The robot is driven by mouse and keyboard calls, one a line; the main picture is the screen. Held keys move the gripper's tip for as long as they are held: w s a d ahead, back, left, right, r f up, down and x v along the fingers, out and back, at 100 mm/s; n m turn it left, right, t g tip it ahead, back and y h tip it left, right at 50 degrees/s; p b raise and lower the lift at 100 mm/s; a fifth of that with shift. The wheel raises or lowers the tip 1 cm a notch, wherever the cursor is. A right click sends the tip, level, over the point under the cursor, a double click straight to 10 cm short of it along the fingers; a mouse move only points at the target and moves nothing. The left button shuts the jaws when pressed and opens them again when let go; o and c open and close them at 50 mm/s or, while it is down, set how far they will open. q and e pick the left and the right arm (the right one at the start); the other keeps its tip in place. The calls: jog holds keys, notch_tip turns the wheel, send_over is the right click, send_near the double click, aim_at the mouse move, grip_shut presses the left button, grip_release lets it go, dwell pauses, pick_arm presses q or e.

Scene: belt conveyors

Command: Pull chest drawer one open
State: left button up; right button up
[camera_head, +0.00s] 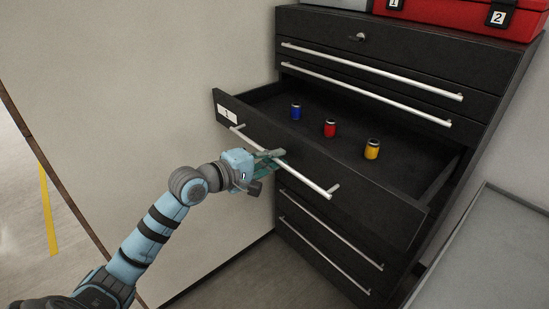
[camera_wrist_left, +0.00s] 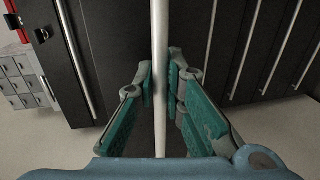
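A dark chest of drawers (camera_head: 440,57) stands against the wall, with one drawer pulled well out. This open drawer (camera_head: 350,200) has a white label (camera_head: 227,114) whose figure is too small to read surely. A long silver bar handle (camera_head: 306,178) runs across its front and shows upright in the left wrist view (camera_wrist_left: 160,30). My left gripper (camera_head: 272,157) is at the middle of this handle. In the wrist view its teal-padded fingers (camera_wrist_left: 160,72) lie on both sides of the bar, tips closed against it. My right gripper is not in view.
Shut drawers lie above and below. Red toolboxes (camera_head: 470,18) sit on top. A grey surface (camera_head: 490,255) is at right.

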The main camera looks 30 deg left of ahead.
pick_arm(q)
jog(key=o, duration=0.3)
jog(key=v, duration=0.7)
jog(key=shift+s, duration=0.25)
jog(key=shift+a, duration=0.15)
